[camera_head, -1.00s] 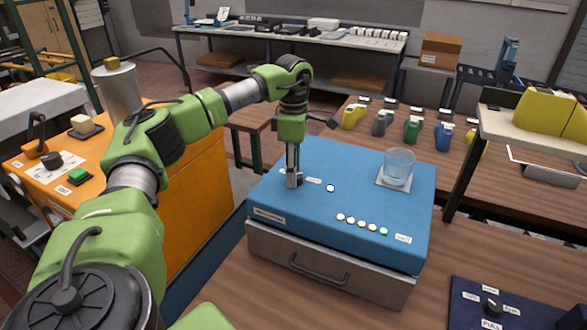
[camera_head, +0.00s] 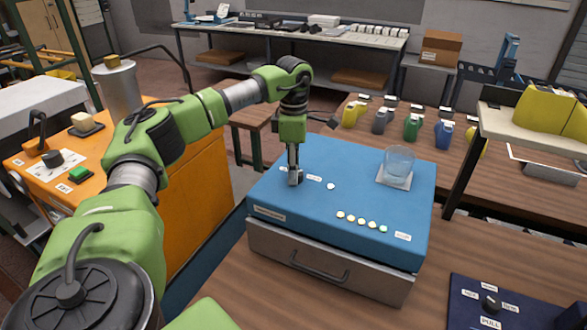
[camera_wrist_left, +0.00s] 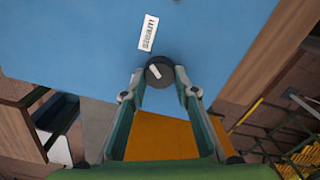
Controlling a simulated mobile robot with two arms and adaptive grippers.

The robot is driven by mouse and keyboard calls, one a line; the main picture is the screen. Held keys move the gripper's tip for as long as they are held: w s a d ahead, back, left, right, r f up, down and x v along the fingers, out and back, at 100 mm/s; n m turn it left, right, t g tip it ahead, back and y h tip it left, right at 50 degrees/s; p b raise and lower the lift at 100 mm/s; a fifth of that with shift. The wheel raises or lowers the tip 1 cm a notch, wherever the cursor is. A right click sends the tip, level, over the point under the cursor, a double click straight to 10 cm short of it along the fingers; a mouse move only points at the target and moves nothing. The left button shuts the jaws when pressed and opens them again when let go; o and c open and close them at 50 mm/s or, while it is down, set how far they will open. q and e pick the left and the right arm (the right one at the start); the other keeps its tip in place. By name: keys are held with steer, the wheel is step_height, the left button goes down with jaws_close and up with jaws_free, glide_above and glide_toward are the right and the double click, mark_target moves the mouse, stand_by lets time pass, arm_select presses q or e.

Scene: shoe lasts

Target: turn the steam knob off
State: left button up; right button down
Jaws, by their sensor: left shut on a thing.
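The steam knob (camera_wrist_left: 160,70) is a small dark round knob with a white pointer mark, on the blue top of a box (camera_head: 345,185). In the left wrist view, a white label reading "steam" (camera_wrist_left: 148,33) lies just beyond it. The pointer mark sits slanted, neither in line with nor square to the label. My left gripper (camera_wrist_left: 160,73) is shut on the knob, one fingertip on each side. In the head view, the left gripper (camera_head: 295,178) points down at the far left part of the blue top and mostly hides the knob. My right gripper is not in view.
A glass (camera_head: 397,164) stands on a white pad at the box's back right. Several small round buttons (camera_head: 361,222) line the top's front. A drawer (camera_head: 325,262) is below. A dark blue panel with a knob (camera_head: 491,303) lies at front right.

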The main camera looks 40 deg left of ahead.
arm_select(q)
steer(key=n+p, duration=0.1)
steer(key=n, duration=0.3)
steer(key=shift+d, duration=0.1)
steer(key=n+p, duration=0.1)
steer(key=n, duration=0.3)
steer(key=shift+s+d, duration=0.1)
steer(key=n, duration=0.5)
steer(key=shift+d+p, duration=0.1)
steer(key=shift+p, duration=0.25)
steer(key=shift+n+p, duration=0.3)
steer(key=shift+n, duration=1.8)
steer(key=o, duration=1.1)
